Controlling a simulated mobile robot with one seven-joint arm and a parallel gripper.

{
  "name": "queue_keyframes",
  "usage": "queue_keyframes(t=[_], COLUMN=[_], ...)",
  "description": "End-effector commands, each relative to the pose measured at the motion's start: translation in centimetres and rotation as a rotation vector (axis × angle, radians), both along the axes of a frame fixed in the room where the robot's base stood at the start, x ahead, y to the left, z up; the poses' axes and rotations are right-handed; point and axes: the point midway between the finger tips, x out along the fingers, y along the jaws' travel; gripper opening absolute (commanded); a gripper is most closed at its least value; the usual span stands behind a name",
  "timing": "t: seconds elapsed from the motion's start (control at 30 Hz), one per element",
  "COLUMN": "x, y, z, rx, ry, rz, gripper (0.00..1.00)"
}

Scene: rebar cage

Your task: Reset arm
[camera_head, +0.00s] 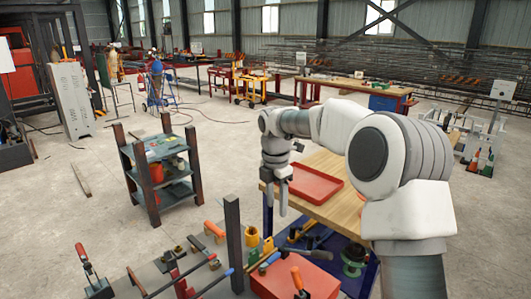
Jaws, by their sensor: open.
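My arm reaches in from the right, bends over the wooden workbench and ends in my gripper (276,208), which points down. The gripper is open, and no thing shows between its fingers. It hangs at the left edge of the workbench (338,218), left of a red tray (308,185) that lies on the bench top. The tray looks empty in the part I see. My forearm and upper arm hide the right part of the bench.
A grey shelf rack (160,152) with a red bucket stands left of the gripper. A table with hand tools (150,278) and a red box (295,280) is in the near foreground, with a dark post (233,240) rising there. Open concrete floor (90,220) lies at left.

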Motion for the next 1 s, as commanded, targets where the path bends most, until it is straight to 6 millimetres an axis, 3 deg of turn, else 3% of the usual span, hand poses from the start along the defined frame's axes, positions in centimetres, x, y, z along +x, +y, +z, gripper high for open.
queue_keyframes(t=[0.03,0.2,0.5,0.73,1.0], x=[-1.1,-4.8,-12.3,-18.4,-25.7], y=[-0.3,-1.6,-4.3,-6.6,-8.8], z=[1.5,4.9,9.2,10.8,10.7], rx=[-0.010,-0.018,0.030,0.126,0.306], ry=[-0.023,-0.091,-0.214,-0.293,-0.342], rz=[-0.060,-0.309,-0.772,-1.145,-1.587], gripper=[0.53,0.53,0.53,0.53,0.53])
